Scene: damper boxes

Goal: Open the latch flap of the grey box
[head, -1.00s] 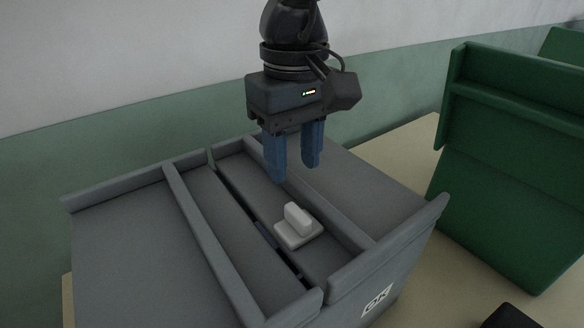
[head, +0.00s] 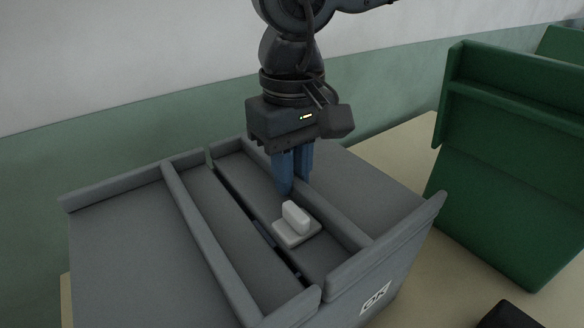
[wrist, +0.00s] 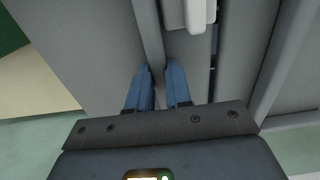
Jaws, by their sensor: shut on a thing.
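The grey box (head: 120,240) stands on the table, with raised ribs along its top. A white block-shaped handle (head: 294,217) sits on a narrow sunken panel (head: 240,178), which looks like the latch flap and lies flat. My gripper (head: 295,186) is behind the handle, apart from it. Its blue fingers straddle the rib (head: 340,225) on the right of the panel and are shut on it. The wrist view shows this rib (wrist: 148,35) between the fingertips (wrist: 159,70), with the white handle (wrist: 188,14) ahead and to the right.
A green box (head: 510,170) stands to the right on the beige table (head: 400,150). A dark object (head: 508,315) lies at the lower right edge. A wall rises behind the grey box. An OK label (head: 376,298) is on the box's front.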

